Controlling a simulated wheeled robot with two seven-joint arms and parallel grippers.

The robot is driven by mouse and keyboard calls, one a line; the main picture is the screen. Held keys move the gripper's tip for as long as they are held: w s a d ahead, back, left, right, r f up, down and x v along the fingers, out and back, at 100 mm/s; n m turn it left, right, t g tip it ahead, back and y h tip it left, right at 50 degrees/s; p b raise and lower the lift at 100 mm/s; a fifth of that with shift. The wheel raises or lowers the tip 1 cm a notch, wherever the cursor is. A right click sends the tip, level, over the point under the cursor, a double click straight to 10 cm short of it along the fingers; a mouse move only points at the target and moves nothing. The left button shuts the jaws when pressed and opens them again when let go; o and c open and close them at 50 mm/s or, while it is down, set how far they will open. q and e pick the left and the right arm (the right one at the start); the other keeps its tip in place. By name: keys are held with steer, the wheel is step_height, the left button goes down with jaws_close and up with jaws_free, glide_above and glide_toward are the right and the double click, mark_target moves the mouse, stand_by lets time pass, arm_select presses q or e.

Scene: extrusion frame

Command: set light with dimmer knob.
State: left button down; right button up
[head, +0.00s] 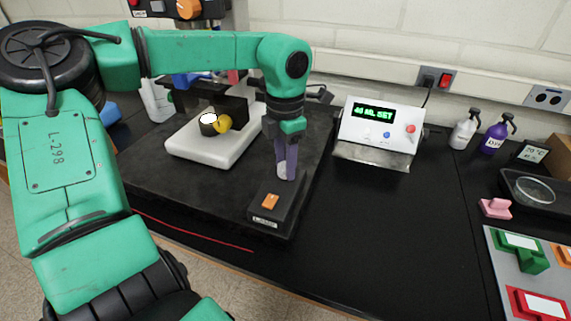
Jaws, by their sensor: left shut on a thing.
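A dark control box (268,220) with an orange rocker switch (270,202) and a small label sits at the front right of a dark slab. A pale dimmer knob (283,171) stands at the back of this box. My left gripper (286,172) points down over the box, its purple fingers shut on the knob and hiding part of it. A round lamp (208,119), lit white, is on a white block behind and to the left, with a yellow part beside it. My right gripper does not show.
SET" stands right of the slab. Spray bottles (494,135), a pink object (496,207) and a grey board with coloured blocks (498,262) are farther right. The black bench between is clear.

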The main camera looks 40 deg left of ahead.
arm_select(q)
steer(key=shift+w+r+m, duration=0.1)
steer(key=shift+m, duration=0.7)
steer(key=shift+c, duration=2.2)
jaws_free()
step_height(320, 180, up, 15)
steer(key=shift+f+b, duration=0.2)
steer(key=shift+b, duration=0.15)
